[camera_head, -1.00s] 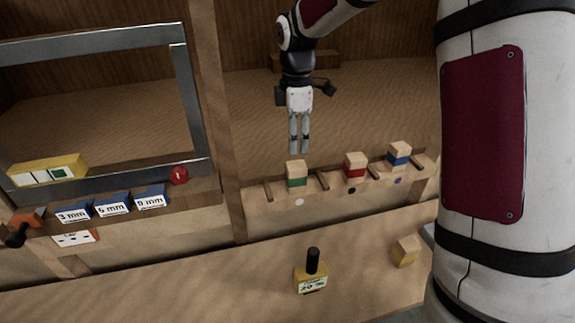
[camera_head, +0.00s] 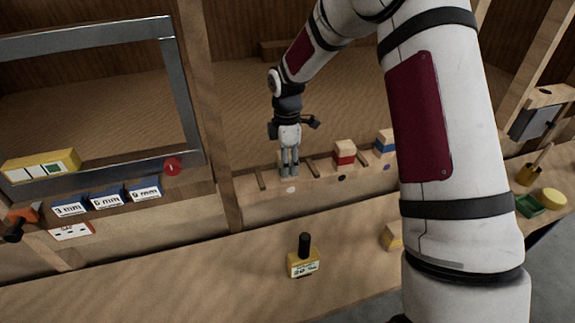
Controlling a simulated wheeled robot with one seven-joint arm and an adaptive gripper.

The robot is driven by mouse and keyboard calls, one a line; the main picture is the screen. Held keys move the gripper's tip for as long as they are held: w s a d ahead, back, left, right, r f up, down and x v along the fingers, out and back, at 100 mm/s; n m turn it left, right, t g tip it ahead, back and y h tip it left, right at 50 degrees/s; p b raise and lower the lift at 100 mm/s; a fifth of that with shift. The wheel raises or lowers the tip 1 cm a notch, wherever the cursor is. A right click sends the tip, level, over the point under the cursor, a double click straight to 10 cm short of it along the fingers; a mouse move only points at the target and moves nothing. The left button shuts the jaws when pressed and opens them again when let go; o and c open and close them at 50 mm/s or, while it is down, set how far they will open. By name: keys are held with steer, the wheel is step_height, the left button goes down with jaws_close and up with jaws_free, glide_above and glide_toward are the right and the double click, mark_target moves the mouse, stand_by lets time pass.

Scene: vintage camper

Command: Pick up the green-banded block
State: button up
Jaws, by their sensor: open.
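The green-banded block (camera_head: 280,157) stands on the wooden ledge at the left of the row of blocks. It is almost wholly hidden by my gripper (camera_head: 289,174); only a sliver of pale wood shows beside the fingers, and the green band cannot be seen. My gripper points down with its fingers at the block, open. I cannot tell whether the fingers are around the block or in front of it, or whether they touch it.
A red-banded block (camera_head: 344,153) and a blue-banded block (camera_head: 386,143) stand to the right, with small wooden dividers between. A metal frame (camera_head: 185,95) stands at left.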

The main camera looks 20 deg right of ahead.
steer(key=shift+f, duration=1.25)
steer(key=c, duration=0.9)
steer(key=shift+o, duration=0.2)
